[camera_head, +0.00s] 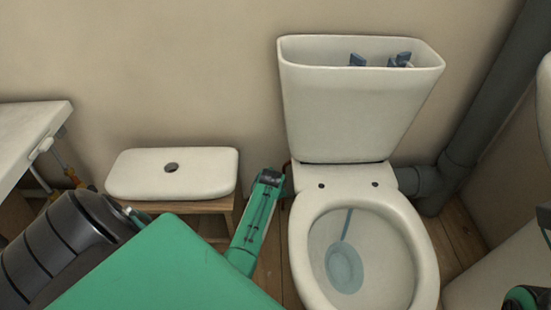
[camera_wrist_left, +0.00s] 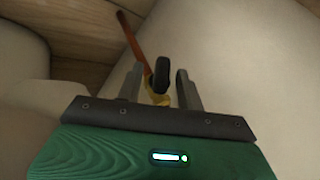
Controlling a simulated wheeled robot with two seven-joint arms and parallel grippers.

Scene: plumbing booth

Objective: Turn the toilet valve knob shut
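The valve knob (camera_wrist_left: 162,73) is a small black disc seen nearly edge-on in the left wrist view. It sits on a brass valve body (camera_wrist_left: 154,97) at the end of a copper pipe (camera_wrist_left: 131,38). My left gripper (camera_wrist_left: 158,84) is open, with one grey finger on each side of the knob. A gap shows on the left; I cannot tell whether the right finger touches. In the head view my green left arm reaches down between the stool and the toilet (camera_head: 335,105); its fingertips and the knob are hidden there.
The toilet's tank is open on top, with blue fittings (camera_head: 358,60) inside. Its lid (camera_head: 172,173) lies on a wooden stool (camera_head: 215,204) to the left. A white basin (camera_head: 28,137) stands at far left. A grey drain pipe (camera_head: 480,115) runs behind the toilet's right side.

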